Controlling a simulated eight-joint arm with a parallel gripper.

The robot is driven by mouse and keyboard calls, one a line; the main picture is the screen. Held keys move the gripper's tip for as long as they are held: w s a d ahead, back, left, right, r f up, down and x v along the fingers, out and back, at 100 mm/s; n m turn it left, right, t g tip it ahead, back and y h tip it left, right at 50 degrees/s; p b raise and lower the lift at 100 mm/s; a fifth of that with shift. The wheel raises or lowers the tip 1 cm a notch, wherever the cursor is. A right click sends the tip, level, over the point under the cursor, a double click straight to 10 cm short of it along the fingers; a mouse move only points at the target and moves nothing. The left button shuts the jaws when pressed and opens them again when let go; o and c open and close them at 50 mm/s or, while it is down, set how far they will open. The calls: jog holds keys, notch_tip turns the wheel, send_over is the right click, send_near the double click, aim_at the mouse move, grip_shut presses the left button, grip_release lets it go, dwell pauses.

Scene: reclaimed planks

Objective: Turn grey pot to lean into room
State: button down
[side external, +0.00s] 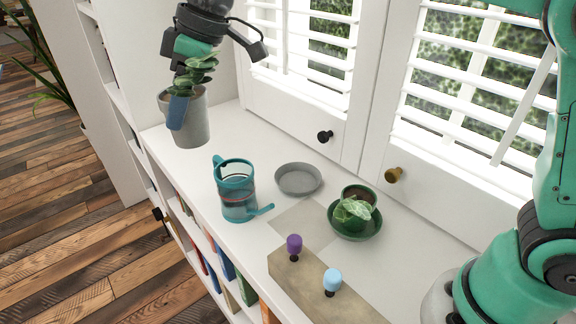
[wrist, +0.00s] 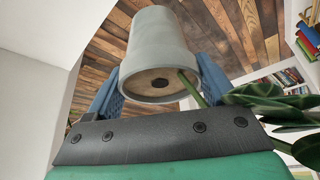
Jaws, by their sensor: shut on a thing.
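The grey pot (side external: 192,125) hangs in the air above the far left end of the white sill, near the wall corner. A leafy green plant (side external: 196,70) grows from it. My gripper (side external: 178,112) is shut on the pot, with a blue finger across its side. In the wrist view the pot (wrist: 160,45) sits between my two blue fingers, its soil side towards the camera and a green stem at the right. Leaves (wrist: 275,105) spread to the right. A grey saucer (side external: 298,179) lies empty on the sill.
A dark green saucer (side external: 354,229) holds a small potted plant. A block (side external: 310,292) with purple and light-blue pegs lies in front. Shutters with a black knob (side external: 325,136) and a brass knob (side external: 394,174) line the back.

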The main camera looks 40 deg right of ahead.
jog(key=d+m+t+h, duration=0.2)
jog(key=d+m, duration=0.3)
jog(key=d, duration=1.6)
jog(key=shift+a+f, duration=0.15)
jog(key=shift+f, duration=3)
jog(key=shift+a+f, duration=0.2)
jog(key=shift+f, duration=2.9)
jog(key=shift+a+f, duration=0.15)
jog(key=shift+f, duration=3)
grip_release()
